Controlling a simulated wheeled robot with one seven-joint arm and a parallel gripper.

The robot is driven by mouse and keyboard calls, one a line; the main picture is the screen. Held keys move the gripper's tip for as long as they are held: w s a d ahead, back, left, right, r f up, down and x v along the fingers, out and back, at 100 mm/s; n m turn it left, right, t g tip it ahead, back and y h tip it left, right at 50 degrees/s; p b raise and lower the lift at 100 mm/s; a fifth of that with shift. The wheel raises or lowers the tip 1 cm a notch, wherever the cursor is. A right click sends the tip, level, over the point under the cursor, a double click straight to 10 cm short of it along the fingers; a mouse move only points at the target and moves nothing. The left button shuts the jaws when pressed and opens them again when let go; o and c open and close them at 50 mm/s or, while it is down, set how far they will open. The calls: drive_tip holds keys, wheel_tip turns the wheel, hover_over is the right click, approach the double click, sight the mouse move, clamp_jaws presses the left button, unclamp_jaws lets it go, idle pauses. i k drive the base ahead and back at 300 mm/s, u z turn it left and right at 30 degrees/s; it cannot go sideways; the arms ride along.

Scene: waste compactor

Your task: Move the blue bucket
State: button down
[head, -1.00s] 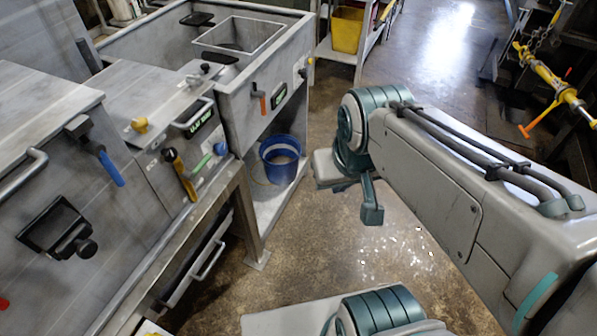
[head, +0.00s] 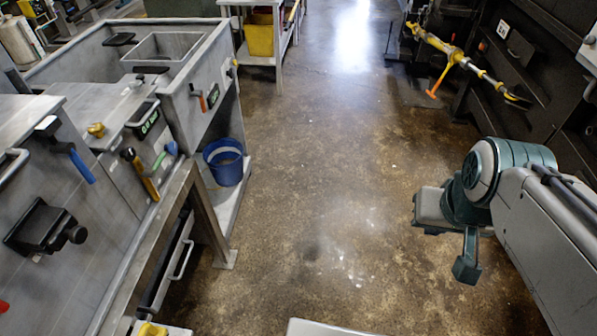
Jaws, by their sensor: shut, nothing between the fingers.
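The blue bucket (head: 224,163) stands upright on a low grey shelf under the metal sink unit, left of centre in the head view. Its open top faces up and something pale shows inside. My gripper (head: 467,267) is at the end of my arm at the right, hanging over the floor. It looks shut and holds nothing, though its fingers are hard to make out. It is well to the right of the bucket, with a wide gap of floor between them.
The sink unit (head: 210,90) and a machine panel with coloured handles (head: 140,172) line the left. A drawer handle (head: 183,258) and table leg stand near the bucket. A yellow bin (head: 259,38) sits behind. Dark machinery (head: 525,70) is at the right. The middle floor (head: 320,170) is clear.

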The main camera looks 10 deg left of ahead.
sight(223, 157)
drive_tip(key=u, duration=0.1)
drive_tip(key=k, duration=0.2)
drive_tip(key=z, duration=0.55)
drive_tip(key=i, duration=1.6)
drive_tip(key=u, duration=0.95)
drive_tip(key=i, duration=1.05)
drive_tip(key=u, duration=1.6)
drive_tip(key=i, duration=0.5)
drive_tip(key=u, duration=0.35)
